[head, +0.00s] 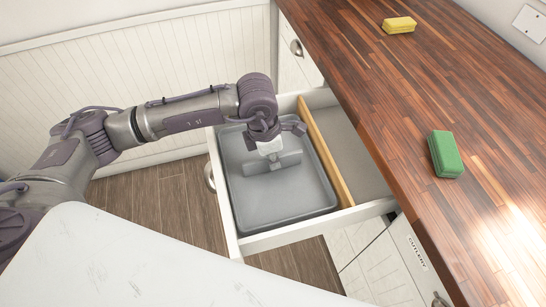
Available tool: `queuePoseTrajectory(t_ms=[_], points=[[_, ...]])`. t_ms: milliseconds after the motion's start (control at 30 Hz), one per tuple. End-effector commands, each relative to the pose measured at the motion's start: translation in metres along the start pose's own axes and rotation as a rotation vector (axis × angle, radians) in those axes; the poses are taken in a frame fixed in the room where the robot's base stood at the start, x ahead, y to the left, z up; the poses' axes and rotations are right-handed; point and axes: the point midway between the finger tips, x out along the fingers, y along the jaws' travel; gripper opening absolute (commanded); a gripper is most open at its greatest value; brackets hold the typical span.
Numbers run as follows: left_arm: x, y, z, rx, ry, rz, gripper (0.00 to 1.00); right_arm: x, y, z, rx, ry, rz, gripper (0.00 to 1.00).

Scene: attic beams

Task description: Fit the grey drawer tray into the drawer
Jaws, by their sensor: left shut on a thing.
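The grey drawer tray (301,199) lies inside the open white drawer (284,236), in the compartment left of a wooden divider (327,150). It looks level, with its rim a little below the drawer's top edges. My left gripper (272,160) reaches down over the tray's middle from the left. It is shut on a raised grey part of the tray there. The wrist hides the exact grip and some of the tray's far side. My right gripper does not show.
The drawer's right compartment (352,160) is empty. The wooden counter (430,90) overhangs close on the right, bearing a green sponge (446,154) and a yellow sponge (399,25). A drawer marked "CUTLERY" (415,252) is below it. Wooden floor (170,205) shows left of the drawer.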

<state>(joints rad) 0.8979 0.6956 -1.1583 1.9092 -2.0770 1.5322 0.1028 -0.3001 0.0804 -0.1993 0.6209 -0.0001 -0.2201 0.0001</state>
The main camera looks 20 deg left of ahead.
Motion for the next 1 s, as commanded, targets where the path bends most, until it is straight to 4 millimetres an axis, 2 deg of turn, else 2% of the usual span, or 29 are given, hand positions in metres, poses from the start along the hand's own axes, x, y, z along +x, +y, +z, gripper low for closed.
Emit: queuePoseTrajectory(t_ms=[367,400,533,833,900,1000], points=[[0.007,0.0,0.0,0.001,-0.003,0.001,0.0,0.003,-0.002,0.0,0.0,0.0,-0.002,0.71],[0.006,0.0,-0.001,0.001,-0.001,0.001,0.13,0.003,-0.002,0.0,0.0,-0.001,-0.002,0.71],[0.006,0.0,-0.001,0.001,-0.001,0.001,0.35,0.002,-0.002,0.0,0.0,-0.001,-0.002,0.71],[0.005,0.0,0.0,0.001,-0.001,0.001,0.35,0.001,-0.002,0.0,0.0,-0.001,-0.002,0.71],[0.001,0.0,0.0,0.001,-0.001,0.001,0.35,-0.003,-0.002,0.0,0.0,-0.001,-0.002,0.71],[-0.009,0.001,0.0,0.001,-0.004,0.003,0.35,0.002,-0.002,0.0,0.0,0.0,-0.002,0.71]])
